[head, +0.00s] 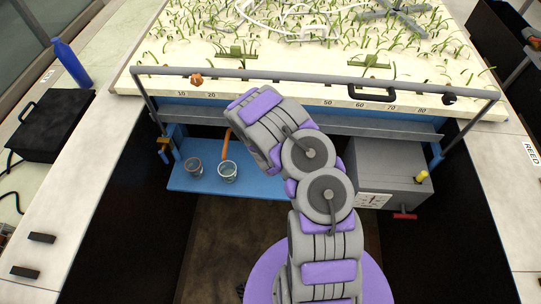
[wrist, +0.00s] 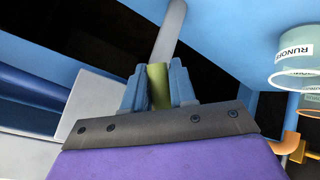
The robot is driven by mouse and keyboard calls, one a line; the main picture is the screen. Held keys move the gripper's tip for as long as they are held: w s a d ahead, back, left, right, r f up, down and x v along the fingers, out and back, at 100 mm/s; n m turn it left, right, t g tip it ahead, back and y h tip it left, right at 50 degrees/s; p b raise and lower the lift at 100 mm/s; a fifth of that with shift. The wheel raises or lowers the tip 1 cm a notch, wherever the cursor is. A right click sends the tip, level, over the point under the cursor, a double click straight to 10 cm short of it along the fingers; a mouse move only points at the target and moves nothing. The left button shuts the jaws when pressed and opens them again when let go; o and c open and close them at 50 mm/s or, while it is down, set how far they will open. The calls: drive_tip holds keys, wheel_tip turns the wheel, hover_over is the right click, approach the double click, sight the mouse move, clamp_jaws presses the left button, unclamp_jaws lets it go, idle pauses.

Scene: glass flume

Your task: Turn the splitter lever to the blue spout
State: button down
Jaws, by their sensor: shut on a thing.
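In the wrist view my gripper (wrist: 158,88) has its two blue fingers closed on an olive-green grip (wrist: 158,75), which looks like the splitter lever's handle. A grey rod (wrist: 170,30) runs up from behind the grip. In the head view my arm hides the gripper and the lever. An orange spout (head: 226,146) reaches down to a cup (head: 228,171) on the blue shelf (head: 205,188); a second cup (head: 194,167) stands left of it. The wrist view shows a RUNOFF cup (wrist: 292,55) and orange pipe (wrist: 288,143) at right. I cannot identify a blue spout.
The planted flume bed (head: 300,55) fills the top, with a grey rail (head: 310,77) along its front. A grey box (head: 385,165) stands right of my arm. Worktops (head: 45,225) flank both sides. The floor between is clear.

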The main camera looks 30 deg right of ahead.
drive_tip(key=shift+s+d+g+h+b, duration=0.1)
drive_tip(key=shift+g+h+b, duration=0.2)
drive_tip(key=shift+b, duration=0.4)
drive_tip(key=c, duration=1)
unclamp_jaws()
drive_tip(key=shift+r, duration=0.1)
drive_tip(key=shift+r+p, duration=0.1)
drive_tip(key=shift+p, duration=0.35)
